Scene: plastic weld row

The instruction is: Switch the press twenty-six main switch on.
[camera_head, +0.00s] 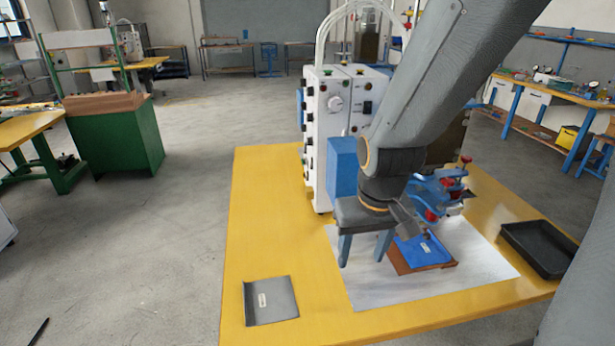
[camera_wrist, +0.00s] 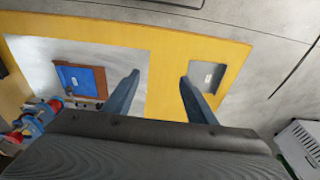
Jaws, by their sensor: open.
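A white machine cabinet (camera_head: 322,150) stands at the back of the yellow table in the head view. My arm hides part of the cabinet's right side.
A blue box (camera_head: 342,168) stands close beside the cabinet. A white sheet (camera_head: 375,290) bears a blue plate (camera_head: 424,248) on a brown base. A blue and red clamp fixture (camera_head: 440,190), a black tray (camera_head: 540,250) and a grey labelled plate (camera_head: 270,300) occupy the yellow table (camera_head: 255,215).

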